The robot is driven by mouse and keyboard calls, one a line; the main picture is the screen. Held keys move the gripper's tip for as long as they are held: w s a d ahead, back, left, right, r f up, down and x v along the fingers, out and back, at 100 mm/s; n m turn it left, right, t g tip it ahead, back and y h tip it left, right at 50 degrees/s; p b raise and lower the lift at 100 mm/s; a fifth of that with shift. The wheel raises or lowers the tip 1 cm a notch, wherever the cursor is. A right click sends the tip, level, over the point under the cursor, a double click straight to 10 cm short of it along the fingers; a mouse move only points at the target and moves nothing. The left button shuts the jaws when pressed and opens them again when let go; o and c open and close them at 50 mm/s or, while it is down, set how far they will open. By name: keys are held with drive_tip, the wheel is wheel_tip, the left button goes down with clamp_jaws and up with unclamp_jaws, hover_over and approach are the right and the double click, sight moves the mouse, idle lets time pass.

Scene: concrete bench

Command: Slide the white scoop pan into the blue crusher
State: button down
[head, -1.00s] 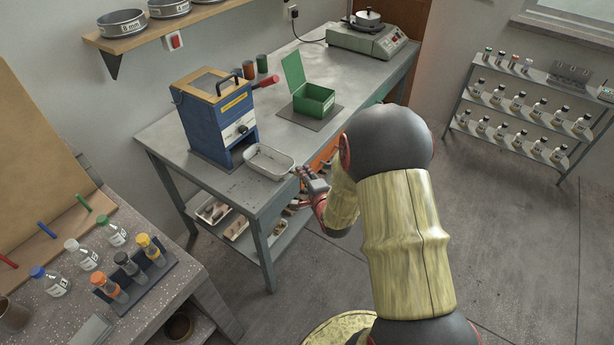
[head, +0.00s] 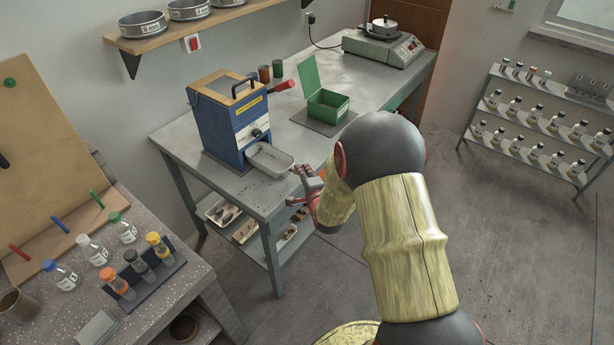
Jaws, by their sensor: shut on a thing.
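The white scoop pan (head: 270,160) is a shallow metal tray on the bench top, in front of the blue crusher (head: 222,128). Its left end is at the crusher's lower front opening, and it looks partly inside; how deep I cannot tell. My gripper (head: 300,172) is at the pan's right end, shut on its handle, near the bench's front edge. My arm hides part of the bench to the right.
An open green box (head: 327,104) stands on a grey mat right of the crusher, with small cups (head: 271,72) behind. A hot plate (head: 383,46) with a pot is at the far end. A speckled table (head: 160,312) with bottles is at lower left.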

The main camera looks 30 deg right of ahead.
sight(270, 165)
drive_tip(key=shift+w+a, duration=0.35)
drive_tip(key=shift+w, duration=0.6)
drive_tip(key=shift+w+a, duration=0.35)
drive_tip(key=shift+w, duration=0.6)
drive_tip(key=shift+w+a, duration=0.35)
drive_tip(key=shift+w, duration=0.6)
drive_tip(key=shift+w+a+f+b, duration=0.1)
drive_tip(key=shift+w+a+b, duration=0.55)
drive_tip(key=shift+w, duration=0.85)
drive_tip(key=shift+w+a+f+b, duration=0.15)
drive_tip(key=shift+w+a+b, duration=0.25)
drive_tip(key=shift+w+b, duration=0.75)
drive_tip(key=shift+w+a+f+b, duration=0.1)
drive_tip(key=shift+w+a+b, duration=0.4)
drive_tip(key=shift+w, duration=1.3)
drive_tip(key=c, duration=1.7)
unclamp_jaws()
drive_tip(key=shift+o, duration=0.3)
drive_tip(key=shift+a+f, duration=0.1)
drive_tip(key=v, duration=1.2)
